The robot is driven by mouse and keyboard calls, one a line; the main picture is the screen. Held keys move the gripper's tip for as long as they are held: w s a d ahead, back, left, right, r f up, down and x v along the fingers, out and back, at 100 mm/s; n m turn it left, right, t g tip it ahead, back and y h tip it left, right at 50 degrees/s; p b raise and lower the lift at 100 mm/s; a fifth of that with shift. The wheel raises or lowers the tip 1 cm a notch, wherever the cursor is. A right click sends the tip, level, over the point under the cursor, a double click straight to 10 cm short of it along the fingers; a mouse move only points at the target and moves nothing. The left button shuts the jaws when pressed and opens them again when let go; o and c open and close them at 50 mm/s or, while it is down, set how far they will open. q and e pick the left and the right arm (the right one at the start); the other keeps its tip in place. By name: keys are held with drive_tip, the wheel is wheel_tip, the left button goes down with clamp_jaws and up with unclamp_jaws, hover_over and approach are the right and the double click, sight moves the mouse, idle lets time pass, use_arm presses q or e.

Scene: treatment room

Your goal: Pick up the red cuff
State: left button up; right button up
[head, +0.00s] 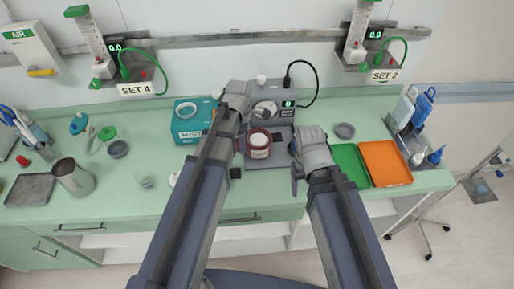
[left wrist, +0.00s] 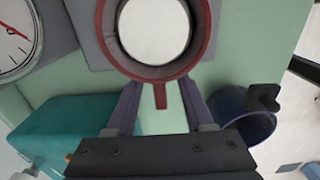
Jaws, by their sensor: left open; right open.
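The red cuff (head: 259,152) is a dark red ring around a white round thing on the grey device at the middle of the counter. In the left wrist view the red cuff (left wrist: 162,96) shows large at the top, with a short tab pointing down between my fingers. My left gripper (left wrist: 162,90) is open, one finger on each side of the tab, with visible gaps. In the head view my left gripper (head: 239,112) is just left of the cuff, its fingertips mostly hidden. My right gripper (head: 302,170) is open and empty, right of the cuff.
A teal box (head: 190,122) stands left of the device; it also shows in the left wrist view (left wrist: 60,135). The device's gauge (head: 265,108) is behind the cuff. Green (head: 349,163) and orange (head: 386,163) trays lie at right. A metal jug (head: 74,178) stands far left.

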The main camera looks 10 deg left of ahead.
use_arm(q)
drive_tip(key=shift+f+b, duration=0.45)
drive_tip(key=shift+f, duration=0.5)
drive_tip(key=shift+r, duration=0.1)
drive_tip(key=shift+c, duration=0.2)
clamp_jaws()
